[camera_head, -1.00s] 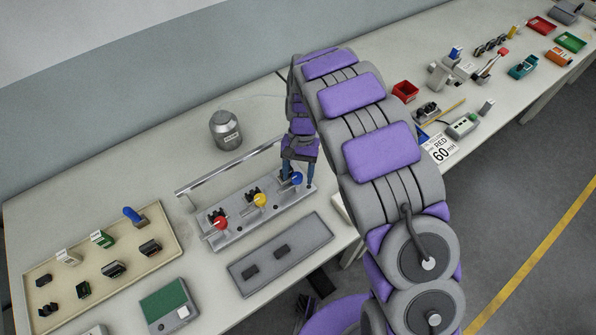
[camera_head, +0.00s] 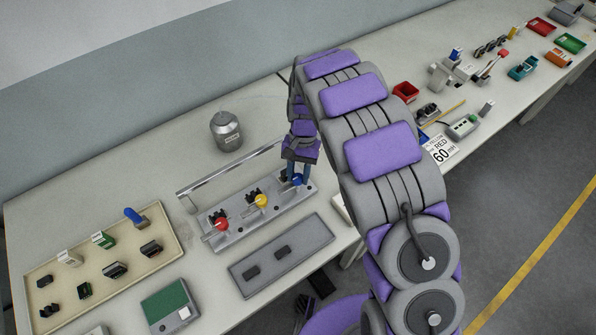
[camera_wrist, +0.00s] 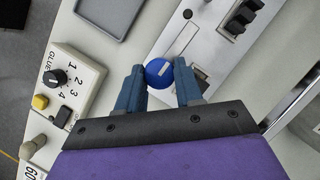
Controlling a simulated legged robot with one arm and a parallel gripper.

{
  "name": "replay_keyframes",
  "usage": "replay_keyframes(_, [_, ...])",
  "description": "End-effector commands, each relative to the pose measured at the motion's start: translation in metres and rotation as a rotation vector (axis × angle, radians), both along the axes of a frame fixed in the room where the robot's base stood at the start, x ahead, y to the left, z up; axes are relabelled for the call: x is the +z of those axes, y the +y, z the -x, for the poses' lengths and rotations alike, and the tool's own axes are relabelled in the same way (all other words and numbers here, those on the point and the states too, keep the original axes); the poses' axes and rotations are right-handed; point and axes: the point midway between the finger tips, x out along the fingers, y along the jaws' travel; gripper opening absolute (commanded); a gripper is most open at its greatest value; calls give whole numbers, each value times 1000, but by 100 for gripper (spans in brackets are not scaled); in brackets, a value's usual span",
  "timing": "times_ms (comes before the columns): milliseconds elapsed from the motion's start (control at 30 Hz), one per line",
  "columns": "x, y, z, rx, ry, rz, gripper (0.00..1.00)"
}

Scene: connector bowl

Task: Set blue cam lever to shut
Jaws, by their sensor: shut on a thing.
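The blue cam lever (camera_head: 297,180) is at the right end of a grey metal plate (camera_head: 237,238), beside a yellow lever (camera_head: 261,201) and a red lever (camera_head: 221,224). In the wrist view, the round blue knob of the lever (camera_wrist: 159,73) sits between the two blue fingertips of my gripper (camera_wrist: 160,86). My gripper is shut on the knob. A small white mark shows on the knob's top. In the head view, my gripper (camera_head: 298,174) comes down onto the lever from above and partly hides it.
A silver rail (camera_head: 228,169) runs behind the plate. A grey tray (camera_head: 252,272) lies in front of it. A metal canister (camera_head: 226,131) stands behind. A beige tray (camera_head: 64,242) with connectors is at the left. A glue dial box (camera_wrist: 70,86) shows in the wrist view.

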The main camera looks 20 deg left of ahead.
Motion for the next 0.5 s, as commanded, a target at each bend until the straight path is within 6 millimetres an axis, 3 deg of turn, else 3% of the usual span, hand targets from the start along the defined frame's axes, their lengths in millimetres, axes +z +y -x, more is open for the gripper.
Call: replay_keyframes(500, [6,0,1,-401,1,-2,5])
